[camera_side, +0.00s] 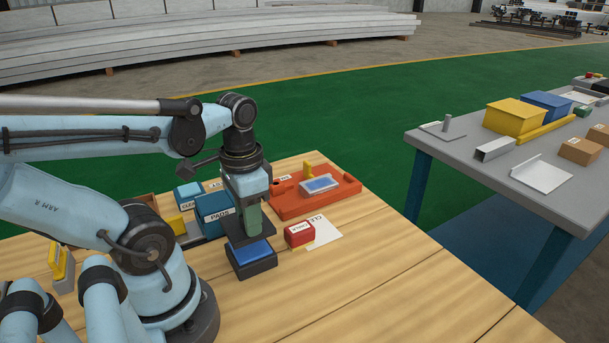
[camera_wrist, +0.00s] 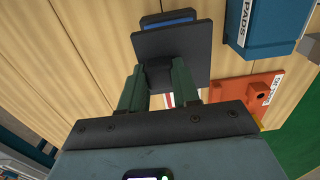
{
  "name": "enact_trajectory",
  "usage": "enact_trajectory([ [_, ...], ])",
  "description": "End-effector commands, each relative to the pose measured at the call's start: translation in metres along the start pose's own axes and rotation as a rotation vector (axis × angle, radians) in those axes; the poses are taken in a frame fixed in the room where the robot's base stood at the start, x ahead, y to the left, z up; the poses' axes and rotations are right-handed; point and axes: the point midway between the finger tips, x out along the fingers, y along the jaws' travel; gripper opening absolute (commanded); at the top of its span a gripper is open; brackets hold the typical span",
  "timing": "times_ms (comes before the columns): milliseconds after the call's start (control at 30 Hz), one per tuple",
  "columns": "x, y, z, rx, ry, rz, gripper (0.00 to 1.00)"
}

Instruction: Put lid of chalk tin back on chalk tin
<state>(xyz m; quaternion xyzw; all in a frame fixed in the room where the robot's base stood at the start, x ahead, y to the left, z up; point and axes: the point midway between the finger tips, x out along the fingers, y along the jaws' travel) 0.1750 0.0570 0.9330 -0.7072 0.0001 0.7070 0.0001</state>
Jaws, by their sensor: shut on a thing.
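The chalk tin (camera_side: 252,262) is a low dark box standing on the wooden table, with blue showing at its top. Its lid (camera_side: 262,234) is a dark square plate held above the tin, with a gap in which the blue shows. My gripper (camera_side: 250,222) points down and is shut on the lid's knob. In the wrist view the green fingers of my gripper (camera_wrist: 160,85) grip the dark knob, and the lid (camera_wrist: 185,45) covers most of the tin. Only a blue and dark edge of the tin (camera_wrist: 168,17) shows beyond the lid.
A red box (camera_side: 299,235) with a white label stands close right of the tin, beside a white card (camera_side: 325,232). A blue PADS box (camera_side: 214,214) stands behind left. An orange jig (camera_side: 300,205) lies behind. The table front right is clear.

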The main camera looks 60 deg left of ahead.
Motion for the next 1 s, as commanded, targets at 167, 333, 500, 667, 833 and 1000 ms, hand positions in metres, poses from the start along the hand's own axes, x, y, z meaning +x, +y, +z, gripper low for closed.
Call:
enact_trajectory([
  [167,0.016,0.0,0.0,0.0,0.0,0.0,0.01],
  [333,0.029,0.0,0.0,0.0,0.0,0.0,0.01],
  [500,0.037,0.0,0.0,0.0,0.0,0.0,0.01],
  [667,0.04,0.0,0.001,0.0,0.0,0.0,0.01],
  [833,0.04,0.0,0.001,0.0,0.0,0.0,0.01],
  [1000,0.04,0.0,0.001,0.0,0.0,0.0,0.01],
])
